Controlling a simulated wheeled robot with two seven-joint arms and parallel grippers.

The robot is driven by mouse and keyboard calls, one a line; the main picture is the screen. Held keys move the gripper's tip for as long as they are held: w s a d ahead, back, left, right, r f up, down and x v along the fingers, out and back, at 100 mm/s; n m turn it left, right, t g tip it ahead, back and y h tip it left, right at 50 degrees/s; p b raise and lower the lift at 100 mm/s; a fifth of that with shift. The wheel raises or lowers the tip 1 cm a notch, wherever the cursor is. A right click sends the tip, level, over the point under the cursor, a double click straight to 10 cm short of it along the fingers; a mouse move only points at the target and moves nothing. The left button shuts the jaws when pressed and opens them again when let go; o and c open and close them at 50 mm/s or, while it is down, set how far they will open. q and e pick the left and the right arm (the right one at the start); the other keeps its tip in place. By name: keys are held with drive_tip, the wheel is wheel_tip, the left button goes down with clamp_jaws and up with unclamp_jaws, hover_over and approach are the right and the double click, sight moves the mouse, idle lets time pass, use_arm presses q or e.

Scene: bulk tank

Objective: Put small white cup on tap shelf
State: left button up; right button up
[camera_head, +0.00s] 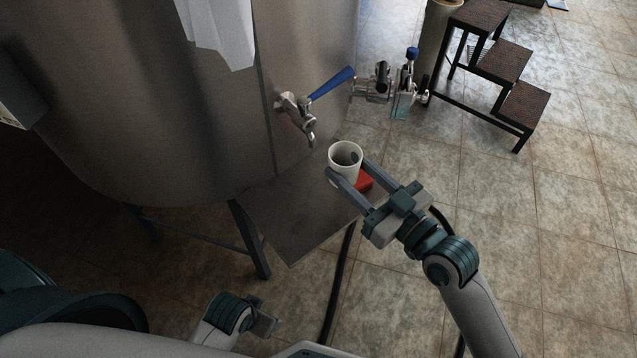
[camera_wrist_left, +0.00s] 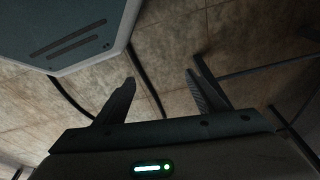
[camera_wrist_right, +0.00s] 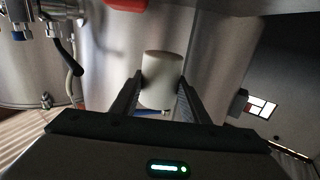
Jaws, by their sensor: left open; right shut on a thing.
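The small white cup (camera_head: 345,158) is upright, mouth up, with a dark mark on its inner wall in the head view. My right gripper (camera_head: 350,169) is shut on it, one finger on each side. The cup also shows between the fingers in the right wrist view (camera_wrist_right: 162,82). It is at the far right part of the metal tap shelf (camera_head: 290,222), below and right of the steel tap (camera_head: 297,110). I cannot tell whether its base touches the shelf. My left gripper (camera_head: 268,322) is low at the bottom of the head view; its open, empty fingers show in the left wrist view (camera_wrist_left: 165,92).
The big steel tank (camera_head: 150,100) stands behind the shelf. The tap's blue handle (camera_head: 332,84) reaches up and right. A red object (camera_head: 364,183) is beside the cup. Pipe fittings (camera_head: 385,88) and dark steps (camera_head: 500,65) stand farther right. The shelf's front is bare.

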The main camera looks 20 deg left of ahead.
drive_tip(key=a+f, duration=0.1)
drive_tip(key=a, duration=0.1)
drive_tip(key=a+f, duration=0.1)
drive_tip(key=a, duration=0.1)
drive_tip(key=w+a+f, duration=0.1)
drive_tip(key=a, duration=0.1)
drive_tip(key=shift+f, duration=0.3)
use_arm(q)
drive_tip(key=shift+s+r, duration=0.2)
drive_tip(key=shift+r, duration=0.4)
use_arm(e)
drive_tip(key=shift+a+f, duration=0.25)
drive_tip(key=shift+a, duration=0.15)
drive_tip(key=shift+f, duration=0.35)
wheel_tip(320, 180, down, 3)
drive_tip(key=shift+r+b, duration=0.1)
drive_tip(key=shift+b, duration=0.5)
drive_tip(key=shift+f, duration=0.3)
use_arm(q)
drive_tip(key=shift+v, duration=1.2)
drive_tip(key=shift+w, duration=0.15)
use_arm(e)
drive_tip(key=shift+f, duration=0.1)
